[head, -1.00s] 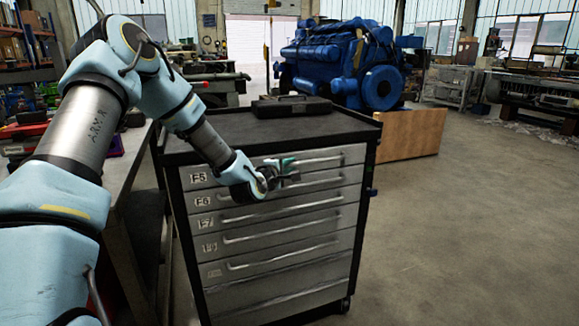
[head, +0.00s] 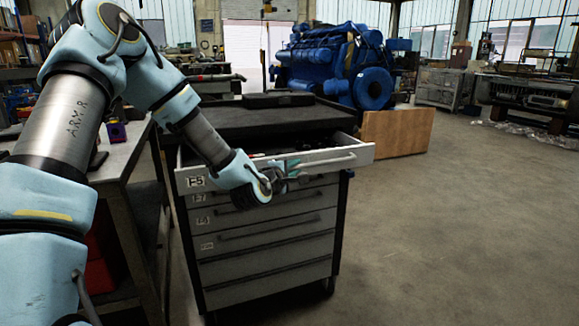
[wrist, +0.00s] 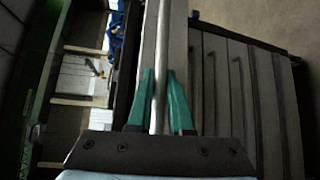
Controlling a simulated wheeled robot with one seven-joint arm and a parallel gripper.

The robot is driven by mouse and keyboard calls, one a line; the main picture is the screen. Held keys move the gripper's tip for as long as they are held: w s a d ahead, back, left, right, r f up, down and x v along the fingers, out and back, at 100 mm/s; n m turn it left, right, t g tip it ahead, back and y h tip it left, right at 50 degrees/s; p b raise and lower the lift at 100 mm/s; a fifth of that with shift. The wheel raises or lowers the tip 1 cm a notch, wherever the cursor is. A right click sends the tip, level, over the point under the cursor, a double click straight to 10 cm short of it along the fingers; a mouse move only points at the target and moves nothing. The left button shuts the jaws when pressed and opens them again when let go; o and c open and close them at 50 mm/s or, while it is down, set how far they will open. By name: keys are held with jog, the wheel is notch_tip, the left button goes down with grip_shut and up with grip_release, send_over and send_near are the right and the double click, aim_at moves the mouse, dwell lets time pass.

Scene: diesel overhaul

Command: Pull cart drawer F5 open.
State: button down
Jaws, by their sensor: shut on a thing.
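The cart drawer F5 (head: 345,152) is the top drawer of the grey tool cart (head: 268,250). In the head view it stands out from the cart front, with its dark inside and some contents showing behind the front panel. In the wrist view the green fingers of my gripper (wrist: 160,92) are shut on the handle (wrist: 161,55), one on each side. My gripper hides part of the handle in the head view.
The closed lower drawers (head: 275,235) lie below F5. A dark case (head: 279,99) lies on the cart top. A workbench (head: 118,170) stands close at left. A blue engine (head: 335,65) and a wooden panel (head: 398,134) are behind. The floor at right is clear.

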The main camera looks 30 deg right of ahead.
jog(key=s, duration=0.4)
jog(key=shift+a+f, duration=0.1)
jog(key=shift+a, duration=0.2)
jog(key=c, duration=1.1)
grip_release()
jog(key=p+v, duration=0.2)
jog(key=v, duration=0.9)
jog(key=shift+p, duration=0.3)
jog(key=shift+d, duration=0.15)
